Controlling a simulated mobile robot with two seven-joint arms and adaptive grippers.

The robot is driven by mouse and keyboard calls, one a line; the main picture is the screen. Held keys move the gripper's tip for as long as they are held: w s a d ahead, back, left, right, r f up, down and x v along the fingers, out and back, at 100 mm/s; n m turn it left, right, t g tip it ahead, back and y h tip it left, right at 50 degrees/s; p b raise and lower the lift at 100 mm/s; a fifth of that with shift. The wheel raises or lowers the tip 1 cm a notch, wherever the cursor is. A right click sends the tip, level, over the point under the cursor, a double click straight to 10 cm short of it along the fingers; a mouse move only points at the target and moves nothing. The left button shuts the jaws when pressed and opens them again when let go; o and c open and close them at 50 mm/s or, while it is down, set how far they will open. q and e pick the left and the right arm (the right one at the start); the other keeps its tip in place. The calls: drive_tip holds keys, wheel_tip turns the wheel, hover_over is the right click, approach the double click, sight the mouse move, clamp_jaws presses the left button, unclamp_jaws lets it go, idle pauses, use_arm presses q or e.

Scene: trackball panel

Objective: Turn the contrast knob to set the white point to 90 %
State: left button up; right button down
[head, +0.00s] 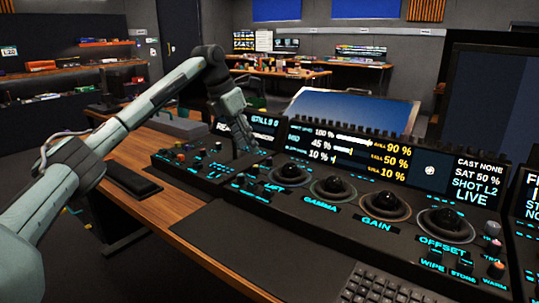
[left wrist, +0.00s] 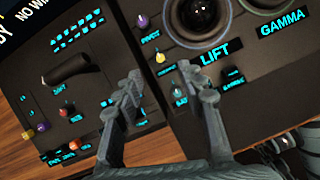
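The display (head: 345,152) on the panel shows 100 % in its top row beside a yellow 90 %, then 45 % beside 50 %, then 10 % beside 10 %. My left gripper (head: 243,150) points down over the panel's left-centre part, left of the lift trackball. In the left wrist view the gripper (left wrist: 165,88) has its fingers apart with nothing between them touching both. A yellow-topped knob (left wrist: 160,57) and a teal-lit knob (left wrist: 178,89) stand near the fingertips. A purple knob (left wrist: 142,20) is beyond. I cannot tell which knob is contrast; some labels are hidden by the fingers.
Trackballs for lift (head: 290,172), gamma (head: 333,187), gain (head: 382,203) and offset (head: 446,222) line the panel. A dark lever (left wrist: 70,68) stands left of the gripper. A keyboard (head: 385,287) lies in front. The dark mat (head: 260,245) is clear.

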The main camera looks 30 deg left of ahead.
sight(257, 166)
use_arm(q)
drive_tip(key=shift+x, duration=3.8)
clamp_jaws()
